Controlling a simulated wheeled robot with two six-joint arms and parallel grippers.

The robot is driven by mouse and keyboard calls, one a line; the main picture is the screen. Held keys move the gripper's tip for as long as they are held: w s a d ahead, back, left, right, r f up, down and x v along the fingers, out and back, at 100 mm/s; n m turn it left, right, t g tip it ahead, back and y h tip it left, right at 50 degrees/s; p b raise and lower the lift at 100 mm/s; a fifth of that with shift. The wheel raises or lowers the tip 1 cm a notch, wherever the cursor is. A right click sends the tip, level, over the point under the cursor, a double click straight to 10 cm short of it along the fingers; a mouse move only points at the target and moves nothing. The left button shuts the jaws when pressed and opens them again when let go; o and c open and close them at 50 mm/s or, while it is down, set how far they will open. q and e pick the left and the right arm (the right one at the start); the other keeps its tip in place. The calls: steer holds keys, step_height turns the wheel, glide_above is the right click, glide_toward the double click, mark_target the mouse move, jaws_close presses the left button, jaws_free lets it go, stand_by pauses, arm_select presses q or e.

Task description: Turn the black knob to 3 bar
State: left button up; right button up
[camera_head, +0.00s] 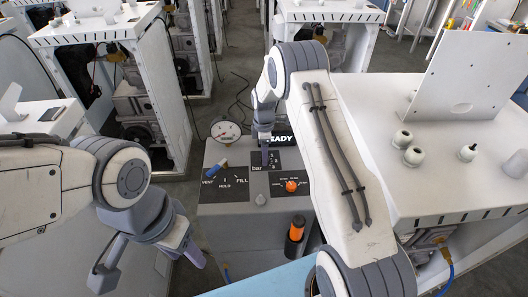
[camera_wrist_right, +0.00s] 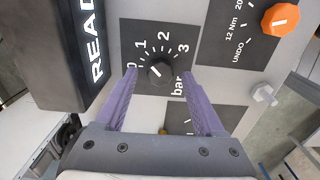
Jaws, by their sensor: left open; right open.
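The black knob (camera_wrist_right: 160,71) sits on a dark plate (camera_wrist_right: 135,32) marked 0, 1, 2, 3 and "bar" in the right wrist view. A small white mark shows on the knob's lower left; I cannot tell exactly which number it matches. My right gripper (camera_wrist_right: 158,78) is open, with one purple finger on each side of the knob and gaps visible between. In the head view the right gripper (camera_head: 264,153) comes down over the bar plate and hides the knob. My left gripper (camera_head: 188,250) is open, low and left of the grey dispenser panel.
A white bench (camera_head: 460,190) stands right.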

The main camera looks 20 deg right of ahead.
steer(key=shift+f, duration=0.4)
jaws_close()
